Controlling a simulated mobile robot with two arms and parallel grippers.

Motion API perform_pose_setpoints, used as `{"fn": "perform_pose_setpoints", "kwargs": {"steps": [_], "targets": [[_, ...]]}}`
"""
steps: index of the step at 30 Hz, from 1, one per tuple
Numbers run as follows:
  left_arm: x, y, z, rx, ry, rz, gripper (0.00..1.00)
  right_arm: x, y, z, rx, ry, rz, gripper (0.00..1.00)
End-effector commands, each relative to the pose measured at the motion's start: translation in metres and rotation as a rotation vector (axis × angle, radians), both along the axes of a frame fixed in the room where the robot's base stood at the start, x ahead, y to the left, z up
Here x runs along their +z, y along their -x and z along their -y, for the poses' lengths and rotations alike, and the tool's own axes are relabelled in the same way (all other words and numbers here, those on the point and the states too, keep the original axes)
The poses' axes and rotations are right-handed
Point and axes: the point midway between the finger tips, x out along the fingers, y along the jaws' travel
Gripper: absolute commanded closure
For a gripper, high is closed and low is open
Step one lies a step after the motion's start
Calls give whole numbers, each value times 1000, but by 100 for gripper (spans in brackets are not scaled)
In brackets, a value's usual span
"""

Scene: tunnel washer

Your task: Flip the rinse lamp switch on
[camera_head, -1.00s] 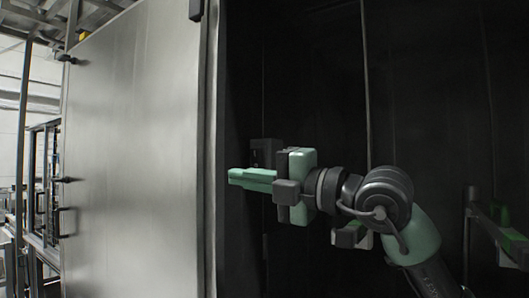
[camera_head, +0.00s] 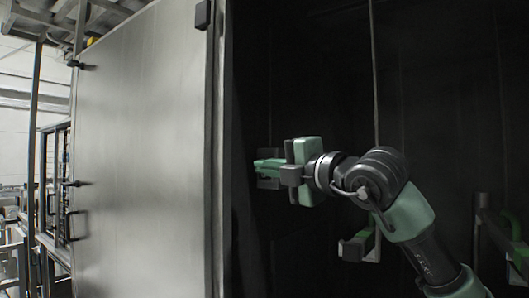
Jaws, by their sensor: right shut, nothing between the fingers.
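My right gripper (camera_head: 257,164) is shut and empty, with its green fingers pointing left and away into the dark recess. Just behind and below the fingers is a small dark grey box (camera_head: 268,184) on the dark wall, partly hidden by the gripper. It may be the switch housing, but I cannot make out a lever, a label or a lamp. I cannot tell whether the fingertips touch it. My left gripper is not in view.
A large grey metal door or panel (camera_head: 145,150) stands left of the recess, close to my gripper. Bracketed handles with green parts show below my right arm (camera_head: 355,246) and at the far right (camera_head: 507,239). A metal frame (camera_head: 55,190) stands at the far left.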

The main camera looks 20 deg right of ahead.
Motion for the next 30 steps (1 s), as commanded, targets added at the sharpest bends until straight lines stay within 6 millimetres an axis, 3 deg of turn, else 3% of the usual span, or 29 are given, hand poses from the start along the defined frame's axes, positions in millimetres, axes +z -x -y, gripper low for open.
{"fn": "perform_pose_setpoints", "kwargs": {"steps": [1,6,12,26,30], "targets": [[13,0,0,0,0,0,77,6,-11,-6,1,0,-5,100],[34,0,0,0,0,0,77,9,-41,-16,-2,1,-3,100],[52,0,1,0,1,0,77,12,-56,8,-3,1,-2,100],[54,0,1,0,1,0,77,10,-61,15,1,0,0,100],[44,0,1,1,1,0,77,10,-65,19,0,-50,-34,100]]}}
